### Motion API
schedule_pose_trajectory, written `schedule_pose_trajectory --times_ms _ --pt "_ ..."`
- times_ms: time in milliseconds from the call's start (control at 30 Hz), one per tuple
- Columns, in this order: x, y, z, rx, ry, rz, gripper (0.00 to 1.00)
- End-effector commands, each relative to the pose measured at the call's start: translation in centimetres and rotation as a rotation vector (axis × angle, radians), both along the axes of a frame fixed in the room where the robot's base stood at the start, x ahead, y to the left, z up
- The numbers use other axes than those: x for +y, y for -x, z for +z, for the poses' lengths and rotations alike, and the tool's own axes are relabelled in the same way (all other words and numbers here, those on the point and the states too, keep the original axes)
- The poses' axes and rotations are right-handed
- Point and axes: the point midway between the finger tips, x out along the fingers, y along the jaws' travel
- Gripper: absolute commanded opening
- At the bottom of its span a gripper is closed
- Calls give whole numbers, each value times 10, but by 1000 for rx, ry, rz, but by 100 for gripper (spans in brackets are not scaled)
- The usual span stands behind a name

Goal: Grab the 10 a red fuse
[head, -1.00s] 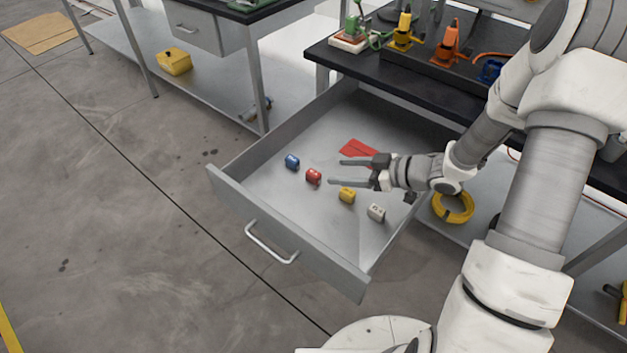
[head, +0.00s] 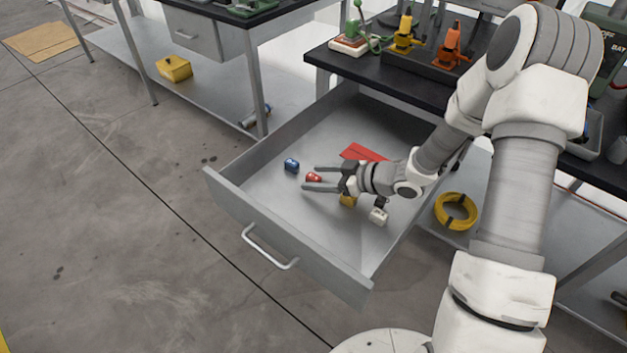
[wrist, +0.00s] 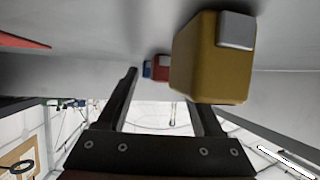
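The red fuse (head: 313,177) lies on the floor of the open grey drawer (head: 330,240). My gripper (head: 311,179) is open and empty, its fingers pointing left. In the head view the red fuse shows between the two fingertips; I cannot tell the height gap. In the wrist view the red fuse (wrist: 161,68) is small and lies ahead, between the lines of the fingers (wrist: 160,88). Its rating cannot be read. The yellow fuse (wrist: 212,62) looms close in the wrist view and hides part of one finger.
A blue fuse (head: 291,165) lies just left of the red one. The yellow fuse (head: 348,200) is partly under my gripper, with a white fuse (head: 379,216) to its right. A flat red item (head: 360,152) lies behind. The drawer's front left floor is clear.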

Motion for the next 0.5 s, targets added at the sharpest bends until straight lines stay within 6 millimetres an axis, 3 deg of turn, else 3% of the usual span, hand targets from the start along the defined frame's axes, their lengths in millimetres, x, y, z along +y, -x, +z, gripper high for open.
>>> schedule_pose_trajectory --times_ms 33,367,500 --pt "0 0 0 0 0 0 59" --pt "0 0 0 0 0 0 0" --pt "0 0 0 0 0 0 0"
